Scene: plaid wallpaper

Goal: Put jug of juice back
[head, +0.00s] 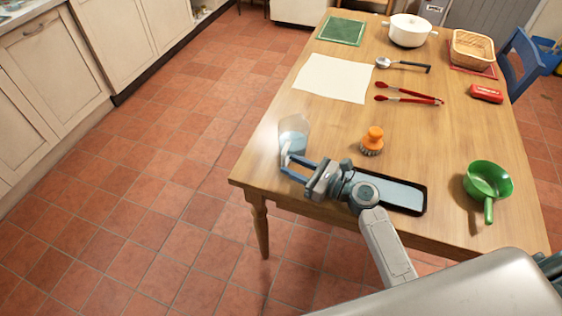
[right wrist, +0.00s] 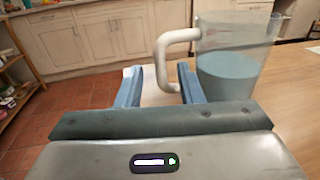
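The jug (head: 294,132) is clear, with pale blue liquid inside and a white handle. It stands upright near the left edge of the wooden table (head: 250,165). The jug also shows at the upper right of the right wrist view (right wrist: 228,78), its handle (right wrist: 160,52) toward my gripper. My right gripper (head: 289,166) is open at the jug's handle, reaching from the table's near side. In the right wrist view its two blue fingers (right wrist: 158,80) are apart, with the handle's lower part between or just beyond them; contact cannot be told. My left gripper is not in view.
An orange brush (head: 372,141), a dark-framed tray (head: 400,195) and a green pan (head: 488,180) are near my right arm. Red tongs (head: 410,97), a ladle (head: 403,66), a white sheet (head: 333,79) and a white pot (head: 408,30) lie farther back. Open tiled floor is left.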

